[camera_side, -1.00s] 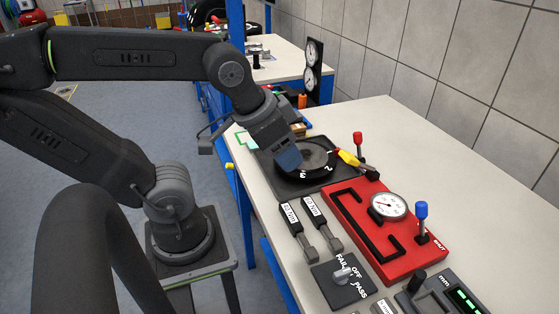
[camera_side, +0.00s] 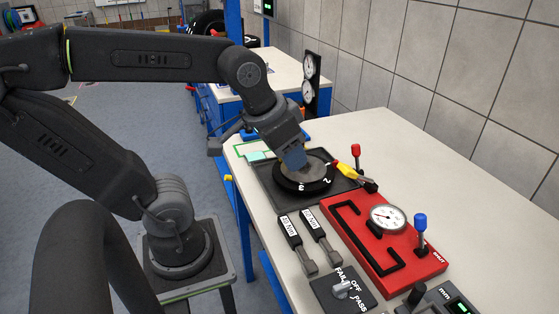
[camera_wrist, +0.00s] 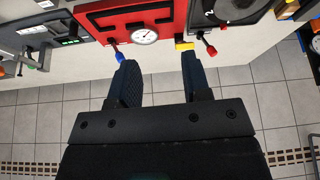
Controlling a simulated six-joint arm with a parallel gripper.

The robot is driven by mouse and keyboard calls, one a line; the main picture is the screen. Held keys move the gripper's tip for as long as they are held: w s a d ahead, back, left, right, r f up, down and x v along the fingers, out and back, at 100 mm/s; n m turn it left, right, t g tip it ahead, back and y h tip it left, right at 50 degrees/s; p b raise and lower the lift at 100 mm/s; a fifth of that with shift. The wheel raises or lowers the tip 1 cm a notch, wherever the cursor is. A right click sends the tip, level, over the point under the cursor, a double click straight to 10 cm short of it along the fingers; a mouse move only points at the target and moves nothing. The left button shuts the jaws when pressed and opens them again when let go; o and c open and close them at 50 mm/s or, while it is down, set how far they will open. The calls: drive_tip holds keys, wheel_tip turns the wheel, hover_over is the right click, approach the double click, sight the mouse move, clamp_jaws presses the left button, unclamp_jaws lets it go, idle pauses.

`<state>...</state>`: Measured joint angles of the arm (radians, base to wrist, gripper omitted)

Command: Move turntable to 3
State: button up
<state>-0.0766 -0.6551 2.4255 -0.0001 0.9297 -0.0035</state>
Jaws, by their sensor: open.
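The turntable (camera_side: 318,183) is a dark disc with a lighter top. It sits on a black base plate (camera_side: 268,190) on the bench. My gripper (camera_side: 294,162) has blue fingers and hangs at the disc's upper left side. Whether it touches the disc cannot be told. In the wrist view my gripper (camera_wrist: 160,75) is open, with nothing visible between its fingers.
The bench's back right is clear.

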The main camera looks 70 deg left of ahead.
drive_tip(key=w+a+f+n+g, duration=0.1)
drive_tip(key=w+a+n+g, duration=0.15)
drive_tip(key=a, duration=0.65)
drive_tip(key=w+a+f+n+g, duration=0.1)
drive_tip(key=w+a+f+n, duration=0.2)
drive_tip(key=a, duration=0.6)
drive_tip(key=w+a+n+g, duration=0.2)
drive_tip(key=w+a+n, duration=0.15)
drive_tip(key=a, duration=0.55)
drive_tip(key=shift+m+t, duration=0.25)
drive_tip(key=shift+m, duration=0.25)
drive_tip(key=f, duration=1.3)
drive_tip(key=shift+w+d+f, duration=0.2)
drive_tip(key=shift+w+f, duration=0.1)
drive_tip(key=shift+w, duration=0.1)
clamp_jaws()
